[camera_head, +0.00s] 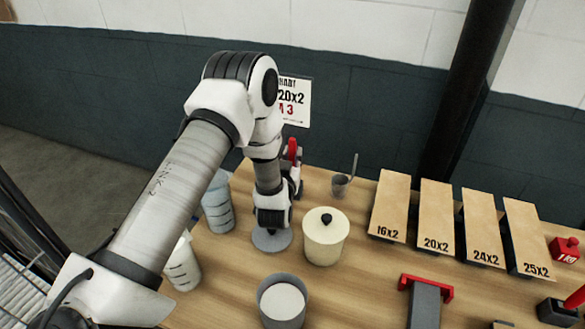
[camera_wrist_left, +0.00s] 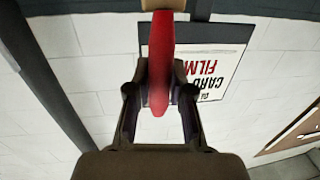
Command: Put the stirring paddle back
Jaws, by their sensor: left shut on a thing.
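My left gripper (camera_head: 294,172) is partly hidden behind my arm in the head view, above the table's back edge. In the left wrist view the left gripper (camera_wrist_left: 160,95) is shut on the stirring paddle, whose red part (camera_wrist_left: 161,50) stands between the two fingers. The red part (camera_head: 292,150) also shows beside my arm in the head view. The rest of the paddle is mostly hidden. A small grey cup (camera_head: 339,190) with a thin grey rod leaning in it stands to the right. My right gripper is not in view.
A cream lidded pot (camera_head: 325,241) and a grey disc (camera_head: 271,241) are close to my wrist. A grey tub (camera_head: 282,302) is in front, graduated jugs (camera_head: 217,205) at the left. A sign (camera_head: 296,102) is behind.

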